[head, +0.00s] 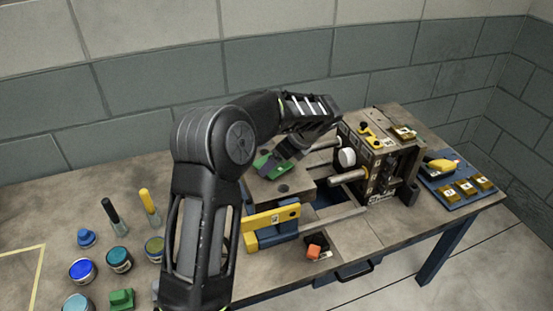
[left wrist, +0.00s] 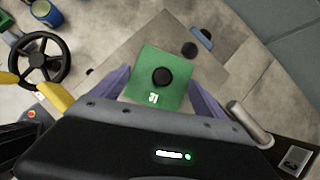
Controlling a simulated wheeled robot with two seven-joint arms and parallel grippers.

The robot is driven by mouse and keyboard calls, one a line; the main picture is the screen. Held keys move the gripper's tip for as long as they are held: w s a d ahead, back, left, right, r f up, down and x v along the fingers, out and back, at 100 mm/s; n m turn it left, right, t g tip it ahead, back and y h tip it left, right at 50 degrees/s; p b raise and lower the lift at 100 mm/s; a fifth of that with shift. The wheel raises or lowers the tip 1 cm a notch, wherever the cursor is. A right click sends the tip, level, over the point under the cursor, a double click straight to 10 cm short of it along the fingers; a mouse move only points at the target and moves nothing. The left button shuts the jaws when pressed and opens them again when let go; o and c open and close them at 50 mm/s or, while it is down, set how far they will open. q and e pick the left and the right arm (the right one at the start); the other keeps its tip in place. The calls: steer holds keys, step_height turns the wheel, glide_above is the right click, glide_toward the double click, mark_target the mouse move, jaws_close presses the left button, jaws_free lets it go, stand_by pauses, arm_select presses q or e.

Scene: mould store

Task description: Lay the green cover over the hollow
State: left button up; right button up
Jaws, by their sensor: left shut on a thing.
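The green cover (head: 262,162) is a flat square plate, seen at the end of my left arm in the head view. In the left wrist view the green cover (left wrist: 150,62) has a black round knob in its middle and a small white mark near one edge. My left gripper (left wrist: 161,88) has its purple fingers at opposite sides of the cover and is shut on it. A dark round spot (left wrist: 190,50) lies on the grey plate beyond the cover; it may be the hollow, but I cannot tell its depth. It also shows in the head view (head: 283,188). My right gripper is not seen.
A machine block (head: 385,165) with rods stands right of my gripper. Several pots, one a blue pot (head: 82,270), stand at the left. A handwheel (left wrist: 38,62) shows in the wrist view.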

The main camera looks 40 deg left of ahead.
arm_select(q)
steer(key=shift+f, duration=0.15)
steer(key=shift+f, duration=0.35)
steer(key=o, duration=1.3)
steer(key=shift+r, duration=0.2)
steer(key=p+v, duration=0.1)
steer(key=v, duration=1.1)
steer(key=shift+r, duration=0.25)
